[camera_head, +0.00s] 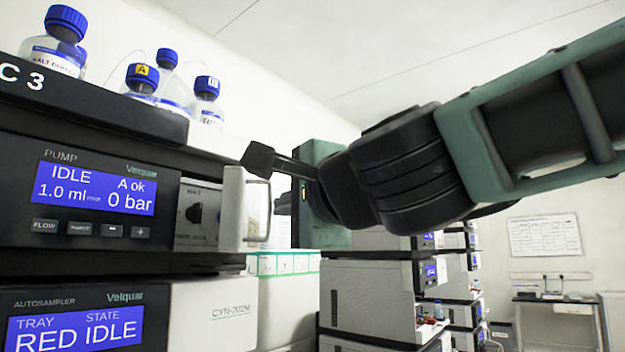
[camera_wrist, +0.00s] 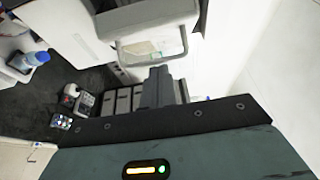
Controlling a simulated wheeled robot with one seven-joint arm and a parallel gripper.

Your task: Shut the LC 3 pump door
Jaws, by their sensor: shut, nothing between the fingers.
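The LC 3 pump (camera_head: 90,195) is at the left in the head view, its blue display reading IDLE and 0 bar. Its pale door (camera_head: 232,208) stands open, seen nearly edge-on, with a loop handle on its right side. The open bay (camera_head: 197,214) with a dark knob shows left of the door. In the wrist view the door (camera_wrist: 135,18) and its loop handle (camera_wrist: 183,40) are at the top. My gripper (camera_head: 258,160) is shut and empty, above and near the door's top right in the head view. Its fingers also show in the wrist view (camera_wrist: 158,80), below the handle; contact cannot be told.
Blue-capped bottles (camera_head: 58,45) stand on top of the stack. The autosampler (camera_head: 75,325) is under the pump. More instrument stacks (camera_head: 365,290) and a small bench (camera_head: 553,300) stand farther back. The space right of the door handle looks open.

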